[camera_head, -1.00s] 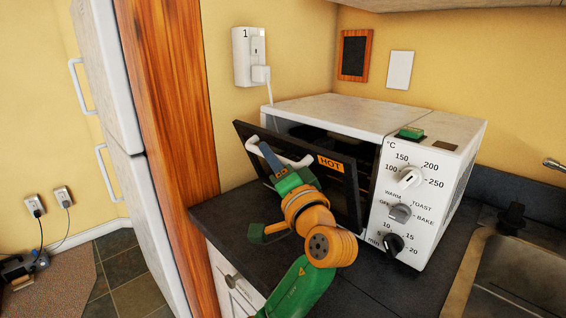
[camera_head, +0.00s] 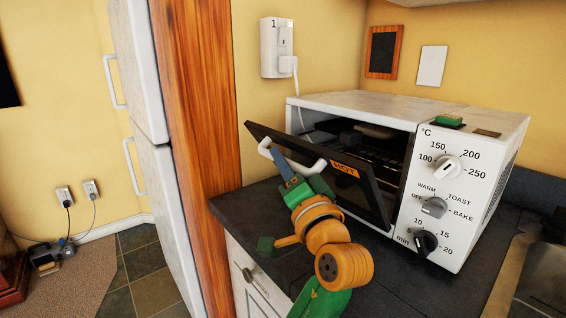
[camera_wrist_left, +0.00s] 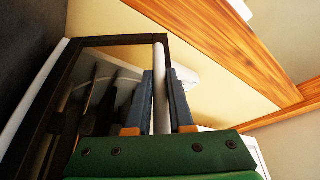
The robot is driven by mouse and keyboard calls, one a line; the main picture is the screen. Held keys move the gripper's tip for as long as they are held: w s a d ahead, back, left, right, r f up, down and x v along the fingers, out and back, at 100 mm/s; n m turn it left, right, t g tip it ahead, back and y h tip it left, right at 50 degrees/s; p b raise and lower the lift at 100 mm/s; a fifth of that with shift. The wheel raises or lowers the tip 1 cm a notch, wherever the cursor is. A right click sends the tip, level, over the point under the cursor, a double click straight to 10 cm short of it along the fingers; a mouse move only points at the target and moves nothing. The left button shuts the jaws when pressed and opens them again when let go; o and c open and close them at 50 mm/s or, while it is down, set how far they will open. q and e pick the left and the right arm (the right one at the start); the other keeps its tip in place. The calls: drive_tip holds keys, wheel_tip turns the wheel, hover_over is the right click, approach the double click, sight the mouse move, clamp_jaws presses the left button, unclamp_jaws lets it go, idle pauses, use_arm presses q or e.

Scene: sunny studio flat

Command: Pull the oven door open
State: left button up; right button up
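The white toaster oven (camera_head: 470,190) stands on the dark counter. Its dark-framed glass door (camera_head: 365,196), with an orange HOT label, is partly open and tilts outward at the top, showing the rack inside. My left gripper (camera_head: 280,163) is at the door's white bar handle (camera_head: 312,165). In the left wrist view its two blue-grey fingers (camera_wrist_left: 162,100) lie on either side of the white handle bar (camera_wrist_left: 161,75), closed around it. The door (camera_wrist_left: 95,42) fills the left of that view. My right gripper is not in view.
The dark counter (camera_head: 245,208) has clear room left of the oven. A wooden panel (camera_head: 195,110) and white fridge (camera_head: 150,130) stand to the left. A sink (camera_head: 530,285) is at the lower right. A wall socket with plug (camera_head: 276,48) is behind.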

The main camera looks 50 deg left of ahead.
use_arm(q)
drive_tip(key=o, duration=0.4)
